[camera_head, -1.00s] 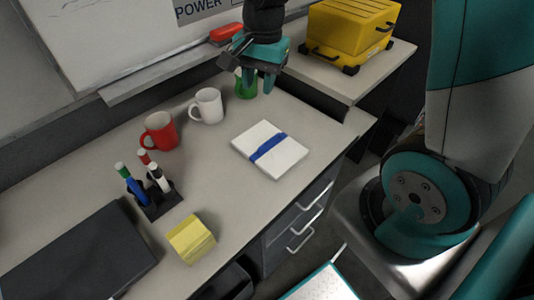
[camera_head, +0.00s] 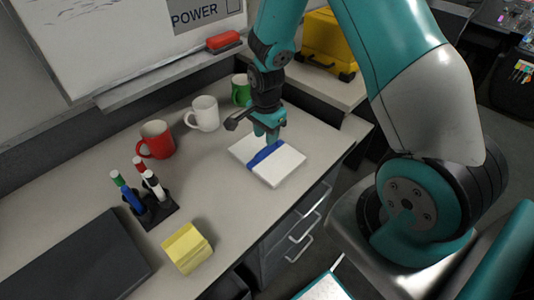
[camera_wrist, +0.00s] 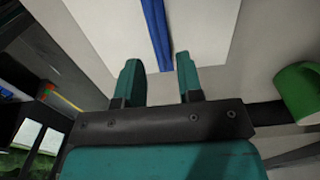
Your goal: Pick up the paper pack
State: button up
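The paper pack (camera_head: 284,168) is a flat white stack with a blue band across its middle. It lies on the grey desk, and its upper part is partly hidden by my gripper in the head view. My gripper (camera_head: 268,137) points down over the pack's band. In the wrist view the pack (camera_wrist: 205,30) lies ahead of my gripper (camera_wrist: 160,75), whose two teal fingers are apart with nothing between them. The blue band (camera_wrist: 158,35) runs up between the fingers. I cannot tell whether the fingertips touch the pack.
A white mug (camera_head: 205,114), a red mug (camera_head: 157,140) and a green mug (camera_head: 240,90) stand left of and behind the pack. A marker holder (camera_head: 158,212), yellow notes (camera_head: 187,248) and a dark laptop-like slab (camera_head: 75,265) are nearer. A yellow case (camera_head: 320,45) stands behind.

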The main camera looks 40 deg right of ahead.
aim_at(266, 152)
jog(key=shift+f+p, duration=0.35)
jog(key=shift+f, duration=2.05)
grip_shut()
jog(key=shift+r, duration=0.15)
